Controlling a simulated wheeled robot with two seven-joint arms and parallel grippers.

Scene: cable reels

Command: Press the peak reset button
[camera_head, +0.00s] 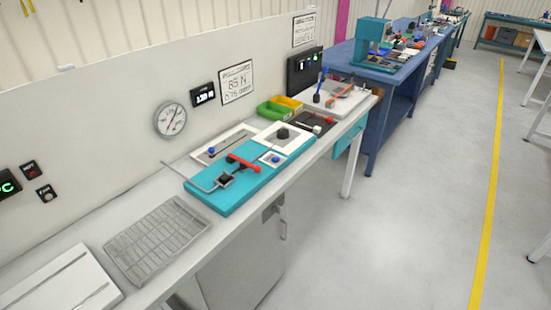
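No label that I can read as peak reset shows, so I cannot tell which control is that button. Two small black wall boxes (30,170) and (45,193) at the far left carry tiny markings too small to read; the upper one has a red mark. A blue knob (211,151) sits in a white-framed panel on the bench. Another blue knob (276,160) sits in a small white square on the teal plate (215,200). The plate also holds a red-handled lever (243,163) and a bent metal rod. Neither of my grippers is in view.
A round dial gauge (170,120), a small black display (203,95) and a sign (237,82) are on the back panel. A wire rack (157,240) lies on the pale bench. Green and yellow bins (272,110) stand farther along.

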